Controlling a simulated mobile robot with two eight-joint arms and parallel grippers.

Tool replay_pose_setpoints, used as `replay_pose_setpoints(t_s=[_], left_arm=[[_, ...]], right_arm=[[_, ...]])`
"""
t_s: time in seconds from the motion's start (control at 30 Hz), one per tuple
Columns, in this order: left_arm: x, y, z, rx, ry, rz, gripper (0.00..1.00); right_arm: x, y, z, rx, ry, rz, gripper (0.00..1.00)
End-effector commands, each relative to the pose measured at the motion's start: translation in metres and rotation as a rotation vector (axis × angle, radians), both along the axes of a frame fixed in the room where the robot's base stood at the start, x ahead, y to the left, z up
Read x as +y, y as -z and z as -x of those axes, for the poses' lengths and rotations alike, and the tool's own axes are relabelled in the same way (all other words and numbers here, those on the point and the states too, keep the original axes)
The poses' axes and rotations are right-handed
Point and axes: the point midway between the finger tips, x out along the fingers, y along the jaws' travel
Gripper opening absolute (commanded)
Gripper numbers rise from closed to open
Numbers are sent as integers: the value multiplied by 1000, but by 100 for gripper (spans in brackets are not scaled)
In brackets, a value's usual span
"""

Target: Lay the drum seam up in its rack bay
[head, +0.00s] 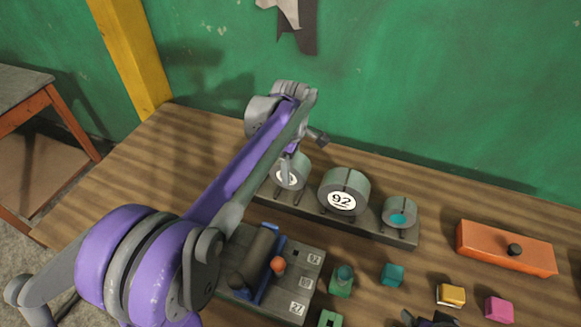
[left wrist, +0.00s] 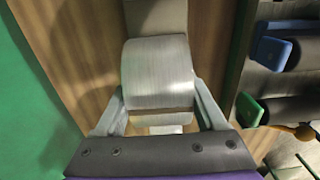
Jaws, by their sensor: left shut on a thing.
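My left gripper (head: 302,150) is shut on a grey drum (head: 290,172) with a white label, at the left end of the dark rack (head: 370,232). In the left wrist view the drum (left wrist: 158,75) sits between the two fingers. I cannot tell whether it rests fully in the bay, and the finger partly hides its label. A grey drum marked 92 (head: 344,190) stands in the middle bay with a dark seam line on top. A smaller drum with a teal face (head: 399,213) stands at the right end. A dark shape at the bottom edge may be my right gripper (head: 428,319).
A grey fixture (head: 298,285) with number labels, a blue clamp and an orange knob stands in front of the rack. An orange block (head: 505,248) lies at right. Teal (head: 392,274), yellow (head: 451,295) and pink (head: 498,309) blocks lie in front. The green wall rises behind.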

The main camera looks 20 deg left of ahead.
Motion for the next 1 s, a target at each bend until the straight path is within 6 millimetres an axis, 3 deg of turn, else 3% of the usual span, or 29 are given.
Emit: replay_pose_setpoints(t_s=[0.6, 1.0], left_arm=[[0, 17, 0, 0, 0, 0, 0], [0, 17, 0, 0, 0, 0, 0]], right_arm=[[0, 11, 4, 7, 0, 0, 84], [0, 11, 4, 7, 0, 0, 84]])
